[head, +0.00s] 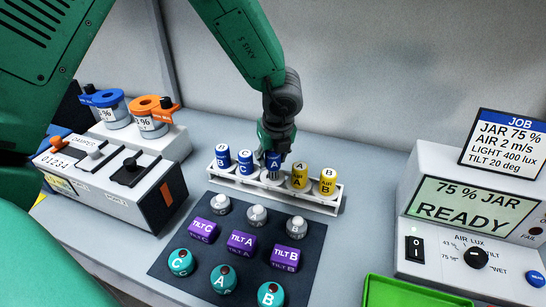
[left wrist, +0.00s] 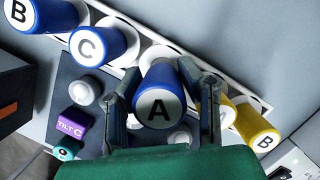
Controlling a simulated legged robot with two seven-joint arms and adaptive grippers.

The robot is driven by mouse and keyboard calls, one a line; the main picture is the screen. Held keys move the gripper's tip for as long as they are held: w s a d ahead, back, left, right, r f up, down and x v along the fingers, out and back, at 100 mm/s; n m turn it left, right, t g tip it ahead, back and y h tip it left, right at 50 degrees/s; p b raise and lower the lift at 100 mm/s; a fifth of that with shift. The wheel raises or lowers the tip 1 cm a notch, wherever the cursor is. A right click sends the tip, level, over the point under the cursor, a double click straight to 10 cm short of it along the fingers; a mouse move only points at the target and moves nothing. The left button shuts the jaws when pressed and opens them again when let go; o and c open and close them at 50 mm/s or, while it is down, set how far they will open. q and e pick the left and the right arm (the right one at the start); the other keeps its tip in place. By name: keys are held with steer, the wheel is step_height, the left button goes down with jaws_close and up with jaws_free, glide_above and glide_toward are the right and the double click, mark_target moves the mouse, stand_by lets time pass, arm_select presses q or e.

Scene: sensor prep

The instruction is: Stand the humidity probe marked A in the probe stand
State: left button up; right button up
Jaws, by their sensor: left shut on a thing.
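The blue humidity probe marked A (head: 273,160) stands about upright at the middle of the white probe stand (head: 322,205). My left gripper (head: 274,170) comes down from above and is shut on it. In the left wrist view probe A (left wrist: 159,106) sits between the two fingers of the gripper (left wrist: 163,118), its lettered cap facing the camera. Its lower end is partly hidden, so I cannot tell whether it is fully seated. Blue probes B (head: 223,155) and C (head: 245,160) stand to its left in the stand. My right gripper is not in view.
Yellow air probes A (head: 299,176) and B (head: 327,182) stand close on the right in the same stand. A dark mat (head: 200,270) with several sensors lies in front. Jars (head: 150,117) are left; a switch box (head: 465,215) and green tray (head: 400,292) are right.

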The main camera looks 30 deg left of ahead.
arm_select(q)
steer(key=shift+a+f+b, duration=0.1)
steer(key=shift+f+b, duration=1.25)
steer(key=shift+f, duration=0.5)
stand_by(2.8)
steer(key=o, duration=1.3)
steer(key=shift+c, duration=0.2)
steer(key=shift+o, duration=0.5)
steer(key=shift+o, duration=0.8)
steer(key=shift+r, duration=0.1)
steer(key=shift+r+p, duration=3.35)
steer(key=shift+r, duration=0.65)
steer(key=shift+f, duration=0.1)
